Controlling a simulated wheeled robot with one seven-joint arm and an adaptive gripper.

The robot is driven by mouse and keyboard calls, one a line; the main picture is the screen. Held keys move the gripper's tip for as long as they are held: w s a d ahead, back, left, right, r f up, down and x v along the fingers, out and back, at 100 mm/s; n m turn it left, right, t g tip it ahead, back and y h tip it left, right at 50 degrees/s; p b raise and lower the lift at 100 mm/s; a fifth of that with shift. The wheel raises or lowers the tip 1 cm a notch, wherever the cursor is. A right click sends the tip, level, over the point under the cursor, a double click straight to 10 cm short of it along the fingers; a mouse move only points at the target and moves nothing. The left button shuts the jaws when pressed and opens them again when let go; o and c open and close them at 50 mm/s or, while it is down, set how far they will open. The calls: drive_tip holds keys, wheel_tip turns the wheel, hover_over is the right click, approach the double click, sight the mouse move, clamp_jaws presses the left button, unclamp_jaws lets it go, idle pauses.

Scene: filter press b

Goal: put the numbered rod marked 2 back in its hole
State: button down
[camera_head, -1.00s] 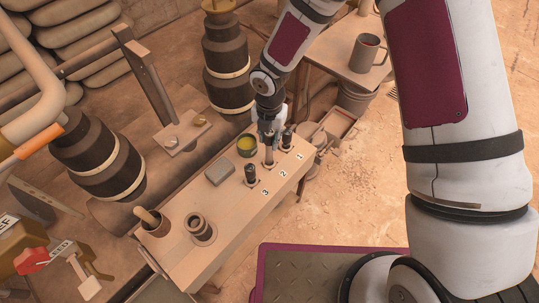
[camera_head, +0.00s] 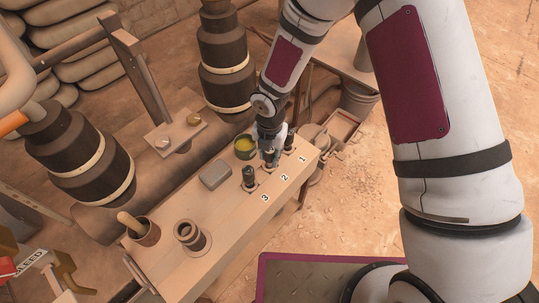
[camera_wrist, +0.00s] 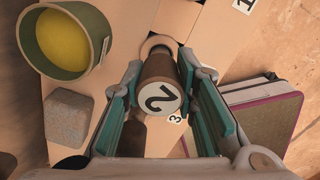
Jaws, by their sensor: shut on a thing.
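The rod marked 2 (camera_wrist: 160,97) is between my gripper's fingers, its numbered cap facing the wrist camera. My gripper (camera_head: 270,157) is shut on it, low over the wooden bench at the label 2 (camera_head: 284,178). In the wrist view my gripper (camera_wrist: 163,105) has a teal pad on each side of the rod. A pale round collar (camera_wrist: 158,40) shows just past the rod's body. I cannot tell how far the rod's lower end is in the hole. Dark rods stand at label 3 (camera_head: 249,176) and label 1 (camera_head: 289,143).
A green cup with yellow contents (camera_head: 245,147) stands close left of my gripper. A grey block (camera_head: 215,175), a ringed socket (camera_head: 193,236) and a brown pot with a handle in it (camera_head: 141,232) share the bench (camera_head: 220,225). Dark stepped columns stand behind.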

drive_tip(key=shift+f, duration=0.1)
drive_tip(key=c, duration=1.3)
unclamp_jaws()
drive_tip(key=r+p, duration=0.3)
drive_tip(key=r, duration=0.9)
drive_tip(key=shift+s+r+p, duration=0.2)
drive_tip(key=shift+p, duration=0.1)
